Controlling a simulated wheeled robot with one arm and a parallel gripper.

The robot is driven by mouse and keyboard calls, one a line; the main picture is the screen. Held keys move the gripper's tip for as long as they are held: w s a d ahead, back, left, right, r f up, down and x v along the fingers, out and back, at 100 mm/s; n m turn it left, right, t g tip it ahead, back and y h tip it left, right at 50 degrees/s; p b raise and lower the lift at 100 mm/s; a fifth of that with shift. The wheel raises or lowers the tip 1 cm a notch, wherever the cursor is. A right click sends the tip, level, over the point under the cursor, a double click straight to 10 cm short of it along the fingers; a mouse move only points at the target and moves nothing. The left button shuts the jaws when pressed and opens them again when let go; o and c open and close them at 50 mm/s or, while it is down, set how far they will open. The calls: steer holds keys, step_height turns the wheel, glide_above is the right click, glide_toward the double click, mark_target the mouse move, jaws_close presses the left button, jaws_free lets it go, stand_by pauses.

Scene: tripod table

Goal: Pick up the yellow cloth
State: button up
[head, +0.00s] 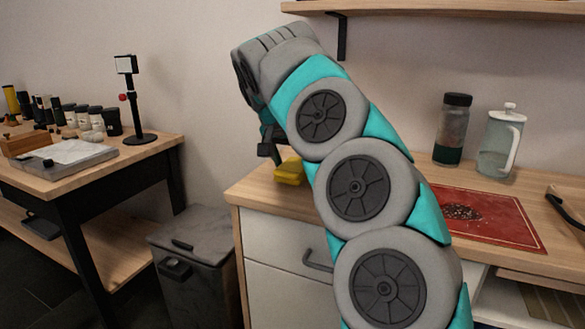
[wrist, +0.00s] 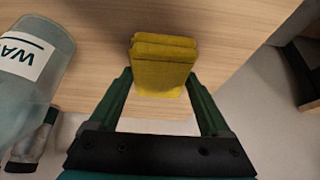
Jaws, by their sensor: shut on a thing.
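The yellow cloth (head: 288,173) is a small, thick folded block near the left end of the wooden counter in the head view. In the wrist view the yellow cloth (wrist: 162,64) sits between the two green fingers of my gripper (wrist: 159,82), one finger against each side. My gripper (head: 270,150) is shut on the cloth and partly hidden behind my arm in the head view. I cannot tell whether the cloth touches the counter or is slightly above it.
A labelled bottle (wrist: 32,62) stands left of the gripper in the wrist view. A red board (head: 490,218), a dark-capped jar (head: 453,130) and a press jug (head: 500,145) are on the counter (head: 250,192). A grey bin (head: 195,262) stands left of it. A shelf (head: 440,8) hangs above.

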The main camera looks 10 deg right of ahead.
mark_target(295, 165)
step_height(295, 165, up, 6)
steer(key=shift+w+a+r, duration=0.1)
steer(key=shift+r, duration=0.15)
steer(key=shift+d+r, duration=0.3)
steer(key=shift+r, duration=0.5)
steer(key=shift+a+r, duration=0.15)
steer(key=shift+r, duration=0.1)
steer(key=shift+a+r, duration=0.1)
steer(key=o, duration=0.8)
steer(key=c, duration=0.6)
steer(key=shift+c, duration=0.2)
